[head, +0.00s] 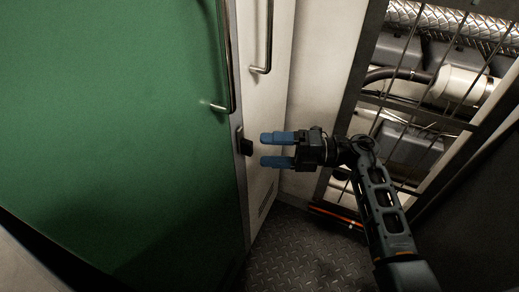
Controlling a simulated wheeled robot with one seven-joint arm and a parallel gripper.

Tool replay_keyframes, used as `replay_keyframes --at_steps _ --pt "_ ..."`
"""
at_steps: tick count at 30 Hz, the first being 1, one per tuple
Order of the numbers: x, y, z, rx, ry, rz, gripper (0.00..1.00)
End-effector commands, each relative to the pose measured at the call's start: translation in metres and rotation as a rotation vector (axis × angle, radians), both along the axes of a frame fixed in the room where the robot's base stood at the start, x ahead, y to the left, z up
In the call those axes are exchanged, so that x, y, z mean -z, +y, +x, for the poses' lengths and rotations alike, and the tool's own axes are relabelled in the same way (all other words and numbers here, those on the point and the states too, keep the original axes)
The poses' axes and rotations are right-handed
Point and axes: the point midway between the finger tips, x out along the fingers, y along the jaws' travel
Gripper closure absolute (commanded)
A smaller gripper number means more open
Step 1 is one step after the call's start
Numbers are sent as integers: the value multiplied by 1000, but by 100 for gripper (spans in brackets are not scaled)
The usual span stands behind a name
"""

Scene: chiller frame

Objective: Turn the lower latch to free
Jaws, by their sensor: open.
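A small dark latch (244,142) sits on the edge strip between the green panel and the white panel, below the end of a metal handle. My gripper (267,150) has blue fingers, one above the other, pointing left toward the latch. The fingers are parted and nothing shows between them. In the picture the fingertips are just right of the latch, with a small gap. How far they are from it in depth I cannot tell. No other latch is clearly in view.
A large green panel (110,110) fills the left. Bar handles stand out on the green panel (228,60) and white panel (268,40). A barred frame (376,103) with pipes behind it stands at the right. Tread-plate floor (300,255) below is clear.

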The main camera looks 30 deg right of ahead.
Motion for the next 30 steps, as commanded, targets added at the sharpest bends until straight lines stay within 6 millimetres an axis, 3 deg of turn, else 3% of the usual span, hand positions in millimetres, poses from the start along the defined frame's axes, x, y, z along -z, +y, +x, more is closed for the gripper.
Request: replay_keyframes --at_steps 3,10,26,30 --pt "0 -17 -10 3 -1 0 28" --pt "0 -34 -21 1 0 0 28" --pt "0 -35 -21 0 0 0 28" --pt "-1 -26 -27 9 -6 27 28"
